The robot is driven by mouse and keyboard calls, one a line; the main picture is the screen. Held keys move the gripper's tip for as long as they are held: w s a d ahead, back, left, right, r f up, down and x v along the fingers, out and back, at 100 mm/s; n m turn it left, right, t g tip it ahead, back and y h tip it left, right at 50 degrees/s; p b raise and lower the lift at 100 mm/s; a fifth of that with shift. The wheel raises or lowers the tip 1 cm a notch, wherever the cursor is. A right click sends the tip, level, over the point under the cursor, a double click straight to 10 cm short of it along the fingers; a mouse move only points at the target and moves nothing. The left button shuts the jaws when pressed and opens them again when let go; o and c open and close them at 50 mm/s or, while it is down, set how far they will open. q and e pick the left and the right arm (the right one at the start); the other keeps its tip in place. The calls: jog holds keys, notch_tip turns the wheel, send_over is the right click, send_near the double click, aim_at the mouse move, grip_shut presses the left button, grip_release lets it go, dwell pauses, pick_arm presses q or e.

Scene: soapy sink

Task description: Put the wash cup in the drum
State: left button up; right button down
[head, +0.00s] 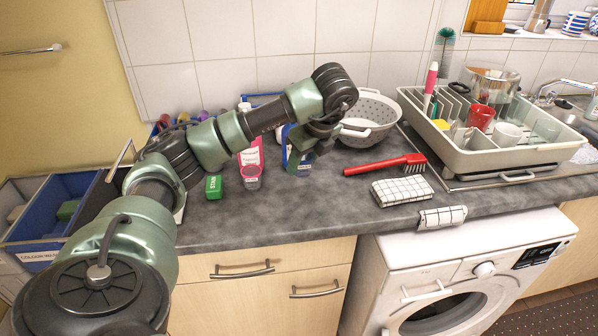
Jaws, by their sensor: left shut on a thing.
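My left gripper (308,147) is above the middle of the counter, in front of the colander. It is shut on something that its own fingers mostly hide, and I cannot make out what. A blue bottle (297,164) shows directly at and below the fingers; I cannot tell whether they touch it. I cannot pick out the wash cup with certainty. The drum lies behind the round door (442,316) of the white washing machine (385,262) at the lower right. The door looks shut and is partly cut off by the picture's edge. My right gripper is not in view.
A pink bottle (250,166) and a green box (213,187) stand left of the gripper. A grey colander (372,108), a red brush (384,165) and checked cloths (402,192) lie to the right. A dish rack (540,152) holds cups. Blue bins (62,190) stand left.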

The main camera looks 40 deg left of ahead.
pick_arm(q)
jog(key=w+a+f, duration=0.1)
jog(key=a, duration=0.1)
jog(key=w+a+f+p, duration=0.1)
jog(key=w+a, duration=0.1)
jog(key=shift+w+a+f, duration=0.1)
jog(key=shift+w+f, duration=0.05)
jog(key=shift+f, duration=0.05)
jog(key=shift+f+p, duration=0.35)
jog(key=shift+f, duration=0.3)
jog(key=shift+w+f+p, duration=0.1)
jog(key=shift+f+p, duration=0.6)
jog(key=shift+f, duration=0.25)
jog(key=shift+a+f, duration=0.1)
jog(key=shift+f, duration=0.3)
jog(key=shift+f+b, duration=0.3)
jog(key=shift+f, duration=0.1)
jog(key=o, duration=1.3)
jog(key=shift+r, duration=0.1)
